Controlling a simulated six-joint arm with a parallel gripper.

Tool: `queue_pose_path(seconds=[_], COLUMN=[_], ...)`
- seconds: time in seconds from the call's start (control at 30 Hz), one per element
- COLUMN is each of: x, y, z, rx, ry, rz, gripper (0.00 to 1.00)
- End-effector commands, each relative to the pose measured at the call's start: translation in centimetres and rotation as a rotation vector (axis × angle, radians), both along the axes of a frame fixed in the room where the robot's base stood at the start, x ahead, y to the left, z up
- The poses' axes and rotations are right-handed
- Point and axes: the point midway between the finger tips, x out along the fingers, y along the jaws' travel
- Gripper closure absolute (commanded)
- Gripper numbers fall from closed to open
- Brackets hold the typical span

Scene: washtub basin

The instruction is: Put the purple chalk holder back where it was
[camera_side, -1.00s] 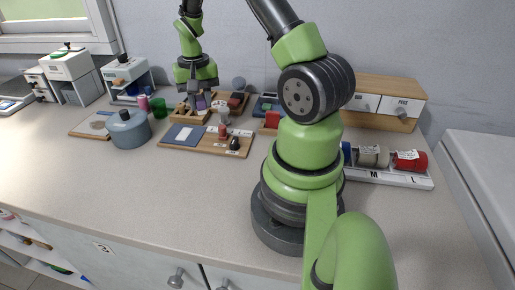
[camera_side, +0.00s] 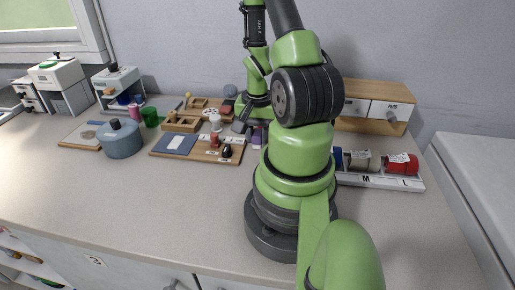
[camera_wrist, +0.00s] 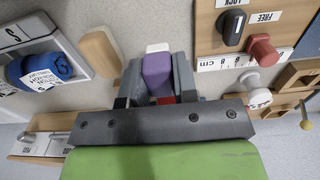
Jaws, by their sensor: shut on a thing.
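The purple chalk holder (camera_wrist: 157,72) is between my gripper's fingers in the wrist view, with a white tip pointing away from the palm. My gripper (camera_wrist: 158,78) is shut on it. In the side view my gripper (camera_side: 250,126) is low over the back of the counter, just left of my base, and the purple chalk holder (camera_side: 258,137) shows beside my arm. A bit of red shows below the holder in the wrist view. I cannot tell whether the holder touches the counter.
A tray with a blue roll (camera_wrist: 40,70) is farther left. A board with black and red knobs (camera_wrist: 245,30) is at right. A wooden drawer unit (camera_side: 372,105) stands behind my base. The front counter is clear.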

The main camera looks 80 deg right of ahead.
Motion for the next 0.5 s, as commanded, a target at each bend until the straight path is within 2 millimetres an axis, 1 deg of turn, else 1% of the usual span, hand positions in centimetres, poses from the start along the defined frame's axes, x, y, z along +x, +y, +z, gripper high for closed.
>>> queue_pose_path(seconds=[0.17, 0.33, 0.4, 0.5], x=[0.0, 0.0, 0.0, 0.0], y=[0.0, 0.1, 0.0, 0.0], z=[-1.3, -3.4, -4.0, -4.2], rx=[0.002, 0.004, 0.003, 0.000], ry=[0.001, 0.002, 0.001, 0.000], rz=[0.002, 0.001, 0.001, 0.002], gripper=[0.95, 0.95, 0.95, 0.95])
